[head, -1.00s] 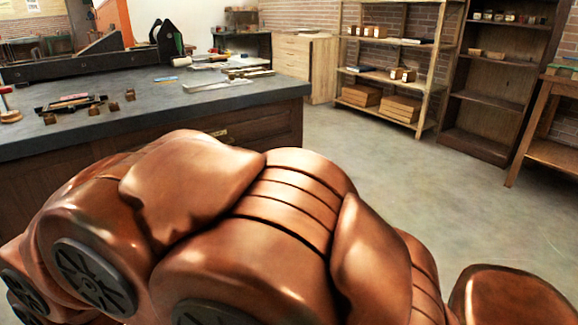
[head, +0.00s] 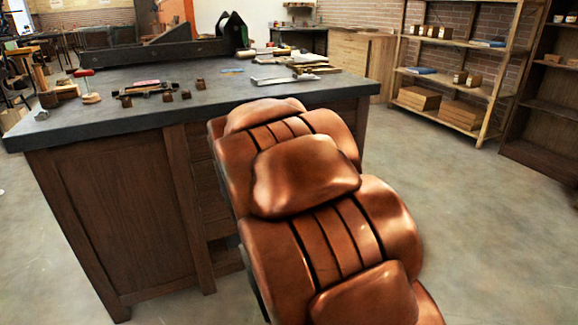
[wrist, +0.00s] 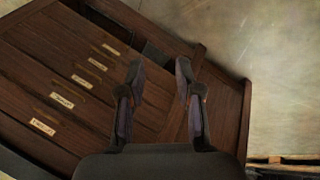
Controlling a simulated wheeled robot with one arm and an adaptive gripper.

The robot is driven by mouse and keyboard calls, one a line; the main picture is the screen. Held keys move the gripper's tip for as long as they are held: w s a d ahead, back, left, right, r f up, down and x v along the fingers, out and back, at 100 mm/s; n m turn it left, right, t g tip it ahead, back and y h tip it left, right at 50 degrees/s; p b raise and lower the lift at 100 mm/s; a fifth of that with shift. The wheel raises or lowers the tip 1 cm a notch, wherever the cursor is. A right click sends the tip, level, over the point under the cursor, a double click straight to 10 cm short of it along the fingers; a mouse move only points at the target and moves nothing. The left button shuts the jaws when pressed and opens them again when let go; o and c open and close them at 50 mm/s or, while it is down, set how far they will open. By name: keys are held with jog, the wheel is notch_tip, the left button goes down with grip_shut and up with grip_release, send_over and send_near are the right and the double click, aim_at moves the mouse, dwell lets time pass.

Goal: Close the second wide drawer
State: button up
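The dark wood bench with a stack of wide drawers (wrist: 85,100) fills the left of the wrist view, tilted. Several drawer fronts carry pale labels and brass-coloured pulls. The second drawer from the grey top (wrist: 62,101) is among them; I cannot tell how far it stands out. In the head view my arm hides most of the drawer fronts, with a narrow strip (head: 211,190) showing. My gripper (wrist: 160,70) is open and empty, its two fingers apart in front of the drawer stack. I see no clear contact with a drawer.
The grey bench top (head: 150,110) carries small tools and blocks. A dark open compartment (wrist: 155,50) lies beyond the labelled drawers. Clear concrete floor (head: 480,220) lies right of the bench. Wooden shelves (head: 455,75) stand against the back wall.

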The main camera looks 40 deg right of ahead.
jog(key=w+d+n+t, duration=0.4)
jog(key=w+d, duration=0.2)
jog(key=d, duration=0.3)
jog(key=w+d+n+t+h, duration=0.1)
jog(key=w+d+n+t, duration=0.4)
jog(key=d, duration=0.4)
jog(key=w+d+n+t, duration=0.2)
jog(key=w+d+n, duration=0.1)
jog(key=w+d, duration=0.55)
jog(key=shift+t, duration=0.3)
jog(key=shift+s+d+f+b+x, duration=0.1)
jog(key=shift+d+f+b+x, duration=0.2)
jog(key=shift+x, duration=0.85)
jog(key=shift+s+d+r+b+x, duration=0.1)
jog(key=shift+b+x, duration=0.25)
jog(key=shift+x, duration=0.8)
jog(key=shift+s+d+f+b+x, duration=0.1)
jog(key=shift+d+f+b+x, duration=0.2)
jog(key=shift+x, duration=0.85)
jog(key=shift+a+r, duration=0.1)
jog(key=shift+c, duration=0.4)
grip_shut()
